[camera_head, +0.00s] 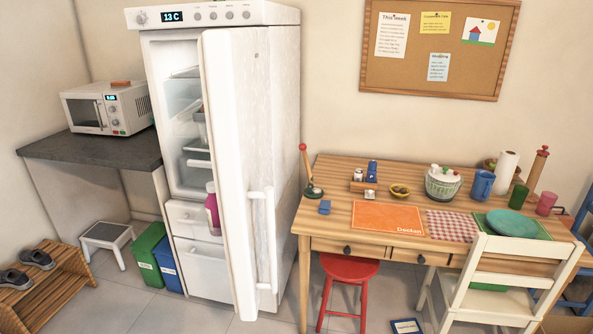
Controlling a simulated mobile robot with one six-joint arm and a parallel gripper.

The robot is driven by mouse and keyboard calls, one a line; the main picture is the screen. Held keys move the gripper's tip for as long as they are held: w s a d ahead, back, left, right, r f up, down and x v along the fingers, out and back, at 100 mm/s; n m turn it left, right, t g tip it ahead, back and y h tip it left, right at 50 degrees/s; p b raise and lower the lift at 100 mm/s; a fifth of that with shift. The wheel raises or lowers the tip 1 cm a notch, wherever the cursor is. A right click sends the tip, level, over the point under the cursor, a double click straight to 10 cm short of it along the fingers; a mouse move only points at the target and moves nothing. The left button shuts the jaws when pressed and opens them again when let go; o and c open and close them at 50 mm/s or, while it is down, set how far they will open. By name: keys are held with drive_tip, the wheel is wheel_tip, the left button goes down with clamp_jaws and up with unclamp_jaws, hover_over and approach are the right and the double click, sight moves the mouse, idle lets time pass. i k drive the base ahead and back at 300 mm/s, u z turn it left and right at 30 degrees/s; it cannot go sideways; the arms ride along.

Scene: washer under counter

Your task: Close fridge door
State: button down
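The white fridge (270,15) stands left of the middle, with a control strip and a "13 C" display on top. Its door (232,120) is open and swung out toward me, hinged on the right. The door's vertical handle (263,245) is on the lower part of its outer face, facing right. Shelves and a drawer (195,220) show inside on the left. A magenta bottle (212,210) sits at the inner side of the door. My gripper is not in view.
A wooden table (335,215) with several items stands right of the fridge, a red stool (348,268) and a cream chair (500,270) before it. Green (148,245) and blue (168,268) bins stand left. Floor (150,315) is free in front.

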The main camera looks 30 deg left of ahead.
sight(232, 69)
drive_tip(key=u, duration=1.7)
drive_tip(key=i, duration=1)
drive_tip(key=u, duration=0.05)
drive_tip(key=k, duration=0.6)
drive_tip(key=u, duration=0.55)
drive_tip(key=k, duration=0.75)
drive_tip(key=z, duration=0.35)
